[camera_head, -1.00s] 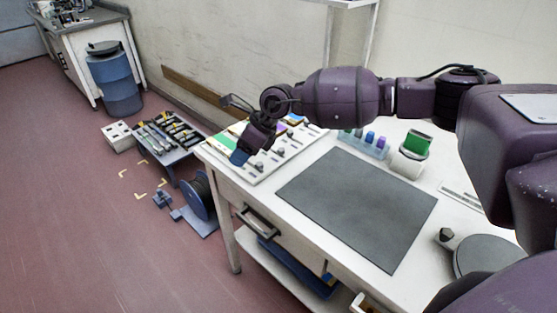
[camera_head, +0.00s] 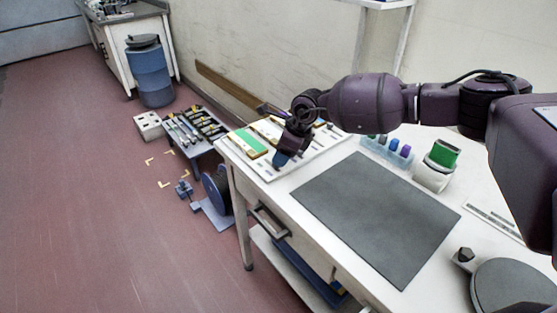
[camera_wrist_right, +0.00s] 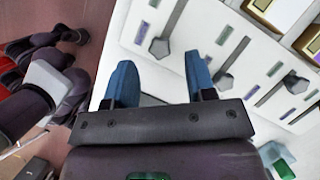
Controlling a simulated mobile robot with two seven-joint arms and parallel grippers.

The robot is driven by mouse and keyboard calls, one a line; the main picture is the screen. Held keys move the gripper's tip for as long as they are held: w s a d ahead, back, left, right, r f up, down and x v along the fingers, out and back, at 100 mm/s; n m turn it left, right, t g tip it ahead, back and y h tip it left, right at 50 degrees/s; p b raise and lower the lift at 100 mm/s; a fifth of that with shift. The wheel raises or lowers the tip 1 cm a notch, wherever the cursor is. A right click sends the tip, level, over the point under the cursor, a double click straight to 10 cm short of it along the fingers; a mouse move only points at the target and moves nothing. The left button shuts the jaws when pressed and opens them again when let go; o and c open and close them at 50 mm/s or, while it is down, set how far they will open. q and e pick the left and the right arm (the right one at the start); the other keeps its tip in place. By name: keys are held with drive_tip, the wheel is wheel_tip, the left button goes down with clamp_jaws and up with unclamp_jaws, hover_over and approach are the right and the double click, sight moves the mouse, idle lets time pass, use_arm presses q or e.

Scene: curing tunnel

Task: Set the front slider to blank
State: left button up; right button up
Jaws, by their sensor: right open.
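A white slider panel (camera_head: 264,171) lies on the left end of the white table. The right wrist view shows its slots with dark grey knobs and small coloured labels. One knob (camera_wrist_right: 160,48) stands beyond the gap between my fingertips. Another knob (camera_wrist_right: 295,83) is to the right. Which slider is the front one, and what the labels say, I cannot tell. My right gripper (camera_head: 281,158) is over the front part of the panel. In the wrist view its two blue fingers (camera_wrist_right: 160,78) are apart with nothing held. My left gripper is not in view.
A dark grey mat (camera_head: 378,215) covers the middle of the table (camera_head: 300,225). A rack of coloured bottles (camera_head: 388,150) and a white container with a green top (camera_head: 436,167) stand behind it. A round grey plate (camera_head: 515,288) is at the right. A blue barrel (camera_head: 151,75) stands on the floor.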

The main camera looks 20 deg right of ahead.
drive_tip(key=shift+x, duration=1.4)
clamp_jaws()
